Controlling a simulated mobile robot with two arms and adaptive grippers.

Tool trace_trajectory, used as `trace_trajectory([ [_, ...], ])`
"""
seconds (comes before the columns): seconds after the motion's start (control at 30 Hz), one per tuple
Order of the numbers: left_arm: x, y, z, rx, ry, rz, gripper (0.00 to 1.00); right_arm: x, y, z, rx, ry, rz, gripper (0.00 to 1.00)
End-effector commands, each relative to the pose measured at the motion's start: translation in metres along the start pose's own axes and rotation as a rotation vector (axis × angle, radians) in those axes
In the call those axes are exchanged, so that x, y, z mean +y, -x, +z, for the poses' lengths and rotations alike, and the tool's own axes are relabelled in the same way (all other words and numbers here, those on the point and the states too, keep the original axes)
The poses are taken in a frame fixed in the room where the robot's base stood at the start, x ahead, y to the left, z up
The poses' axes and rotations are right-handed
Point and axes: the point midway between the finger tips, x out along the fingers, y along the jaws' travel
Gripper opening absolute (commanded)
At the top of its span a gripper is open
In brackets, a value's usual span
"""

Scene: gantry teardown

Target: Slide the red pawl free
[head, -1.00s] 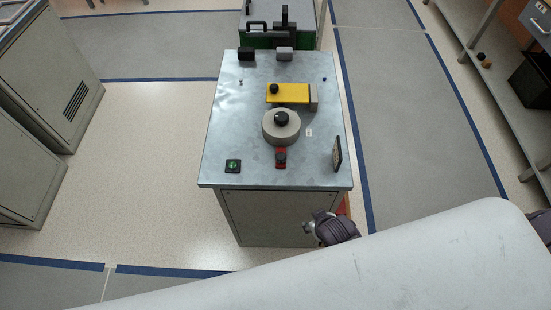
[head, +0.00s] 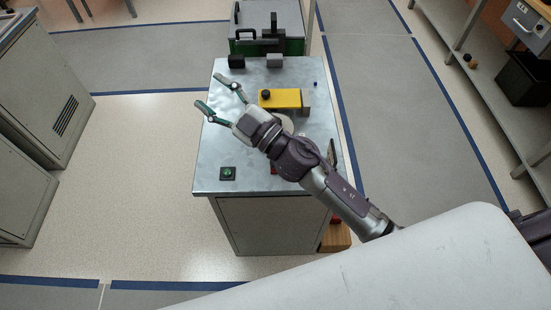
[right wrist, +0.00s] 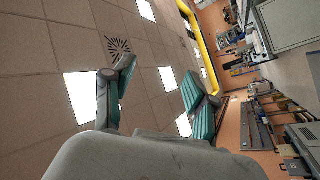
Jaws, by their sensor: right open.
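The red pawl (head: 273,170) is almost wholly hidden behind my right arm in the head view; only a small red bit shows at the arm's edge. The grey round wheel (head: 288,122) beside it is mostly covered too. My right gripper (head: 210,92) is open and empty above the left side of the metal-topped bench (head: 215,150), its fingers pointing up and left, away from the pawl. In the right wrist view its spread fingers (right wrist: 158,73) show against the ceiling, with nothing between them. My left gripper is not in view.
A yellow block (head: 283,99) with a black knob lies behind the wheel. A green button box (head: 228,173) sits at the front left. A thin upright plate (head: 333,153) stands at the right edge. Black (head: 236,61) and grey (head: 275,60) blocks are at the back.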

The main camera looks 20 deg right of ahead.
Motion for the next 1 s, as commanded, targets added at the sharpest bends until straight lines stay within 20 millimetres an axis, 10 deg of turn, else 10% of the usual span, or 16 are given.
trace_trajectory([
  [0.17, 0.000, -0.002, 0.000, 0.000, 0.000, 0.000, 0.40, -0.076, -0.013, -0.058, 0.356, 0.260, -0.511, 0.57],
  [0.33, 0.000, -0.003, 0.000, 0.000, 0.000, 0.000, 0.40, -0.124, 0.030, -0.013, 0.356, 0.515, -1.118, 0.57],
  [0.6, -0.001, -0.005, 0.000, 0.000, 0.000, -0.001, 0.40, -0.039, 0.103, 0.104, -0.243, 0.795, -1.793, 0.57],
  [0.8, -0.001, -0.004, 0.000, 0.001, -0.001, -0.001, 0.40, 0.010, 0.123, 0.124, -0.522, 0.839, -1.911, 0.57],
  [1.0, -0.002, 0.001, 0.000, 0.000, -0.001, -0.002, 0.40, 0.002, 0.131, 0.138, -0.539, 0.836, -1.920, 0.57],
])
